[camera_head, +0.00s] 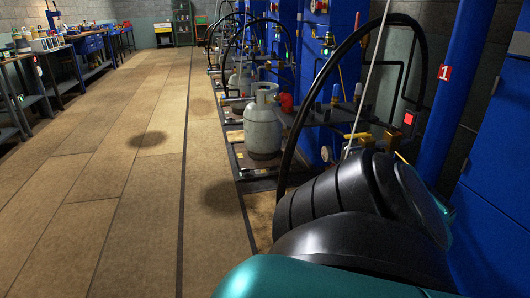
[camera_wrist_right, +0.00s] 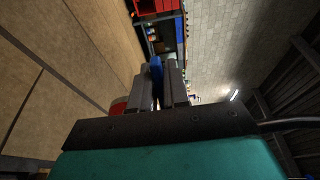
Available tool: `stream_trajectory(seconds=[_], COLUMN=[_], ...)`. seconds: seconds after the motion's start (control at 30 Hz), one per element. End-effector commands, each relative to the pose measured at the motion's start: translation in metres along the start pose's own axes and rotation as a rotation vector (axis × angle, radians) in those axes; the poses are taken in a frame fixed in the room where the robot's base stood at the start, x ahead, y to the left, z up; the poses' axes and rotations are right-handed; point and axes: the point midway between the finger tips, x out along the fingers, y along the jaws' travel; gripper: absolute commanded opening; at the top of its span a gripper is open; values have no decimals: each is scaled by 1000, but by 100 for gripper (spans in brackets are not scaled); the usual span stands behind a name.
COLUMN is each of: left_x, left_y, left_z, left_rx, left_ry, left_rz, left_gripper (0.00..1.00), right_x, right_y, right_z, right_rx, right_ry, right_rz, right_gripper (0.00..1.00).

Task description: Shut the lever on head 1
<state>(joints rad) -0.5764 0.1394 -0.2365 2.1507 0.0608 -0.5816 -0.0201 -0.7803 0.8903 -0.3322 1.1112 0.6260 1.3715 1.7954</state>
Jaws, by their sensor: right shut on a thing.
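In the head view a red sign with a white 1 (camera_head: 444,72) is on the blue post at the right, marking head 1. My right arm comes in from the bottom right and covers much of the station below the sign. My right gripper is hidden behind that arm in the head view. In the right wrist view my right gripper (camera_wrist_right: 160,84) is shut on a narrow blue piece (camera_wrist_right: 155,72), which looks like the lever. How far the lever is turned cannot be told. My left gripper is in neither view.
A grey gas cylinder (camera_head: 263,130) stands on the neighbouring scale, with a red part (camera_head: 286,102) beside it. A black hose (camera_head: 335,65) arches down beside my right arm. Workbenches (camera_head: 75,50) line the left wall. The wooden floor (camera_head: 120,185) between is clear.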

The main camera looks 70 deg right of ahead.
Motion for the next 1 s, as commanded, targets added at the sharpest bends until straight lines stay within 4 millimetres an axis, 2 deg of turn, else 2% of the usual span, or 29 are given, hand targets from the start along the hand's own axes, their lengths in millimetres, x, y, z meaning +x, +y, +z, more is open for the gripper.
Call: stream_trajectory(seconds=[0.23, 0.67, 0.7, 0.9, 1.0], left_x=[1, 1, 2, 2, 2], left_y=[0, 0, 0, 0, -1], left_z=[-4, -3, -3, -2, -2], left_rx=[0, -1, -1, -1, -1], left_ry=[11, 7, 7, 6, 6], left_rz=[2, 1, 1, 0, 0], left_gripper=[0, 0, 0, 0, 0], right_x=[-9, -10, -10, -10, -10], right_y=[1, 0, 0, 0, 0], right_z=[1, 1, 1, 0, 0], right_rx=[2, 2, 2, 1, 0], right_ry=[-39, -42, -42, -40, -39], right_rz=[1, 0, 0, 0, 0], right_gripper=[0, 0, 19, 36, 36])
